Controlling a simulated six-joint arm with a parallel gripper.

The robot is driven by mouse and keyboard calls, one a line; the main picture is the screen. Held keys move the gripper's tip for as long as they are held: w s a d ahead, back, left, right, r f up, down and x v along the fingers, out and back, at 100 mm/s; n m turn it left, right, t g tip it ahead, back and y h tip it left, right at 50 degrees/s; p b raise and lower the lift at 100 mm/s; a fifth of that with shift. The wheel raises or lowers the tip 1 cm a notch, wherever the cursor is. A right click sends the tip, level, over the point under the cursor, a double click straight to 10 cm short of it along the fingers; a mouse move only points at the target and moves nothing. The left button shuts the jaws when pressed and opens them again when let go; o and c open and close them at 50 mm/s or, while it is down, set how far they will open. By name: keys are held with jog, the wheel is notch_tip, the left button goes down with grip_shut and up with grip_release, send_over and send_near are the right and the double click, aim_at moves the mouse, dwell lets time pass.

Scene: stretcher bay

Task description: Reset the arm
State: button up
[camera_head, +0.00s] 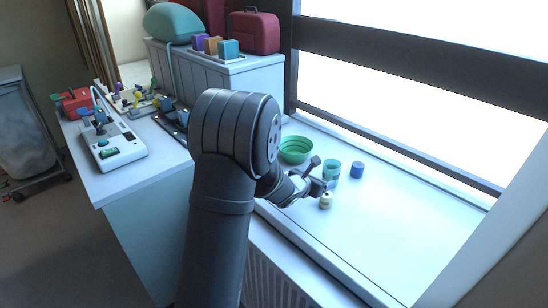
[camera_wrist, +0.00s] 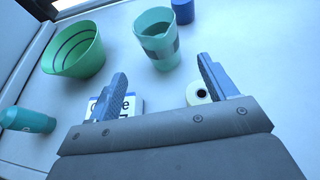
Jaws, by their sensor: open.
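My arm (camera_head: 222,165) reaches over the white window sill in the head view. My gripper (camera_head: 318,182) is low over the sill, close to a teal cup and a small cream roll. In the wrist view my gripper (camera_wrist: 163,85) has its two fingers wide apart with nothing held between them. The cream roll (camera_wrist: 198,93) lies close beside the right finger; I cannot tell whether they touch. It also shows in the head view (camera_head: 326,201). A white box with dark lettering (camera_wrist: 126,104) is partly hidden behind the left finger.
On the sill stand the teal cup (camera_wrist: 157,40), a green bowl (camera_wrist: 75,50), a blue cylinder (camera_wrist: 183,11) and a lying teal bottle (camera_wrist: 27,121). The sill's right part is clear. A counter with devices (camera_head: 118,150) and a white cabinet (camera_head: 215,72) stand left and behind.

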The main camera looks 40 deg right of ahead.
aim_at(337, 163)
jog(key=x, duration=1.1)
jog(key=shift+d, duration=0.5)
jog(key=shift+r, duration=0.55)
jog(key=shift+a, duration=0.1)
jog(key=shift+f, duration=0.55)
jog(key=shift+a+f, duration=0.15)
jog(key=v, duration=1.1)
jog(key=shift+a, duration=0.15)
jog(key=x, duration=1.1)
jog(key=shift+d+f, duration=0.15)
jog(key=shift+d, duration=0.15)
notch_tip(337, 163, up, 4)
jog(key=shift+f, duration=0.1)
jog(key=shift+s+r, duration=0.3)
jog(key=shift+r, duration=0.1)
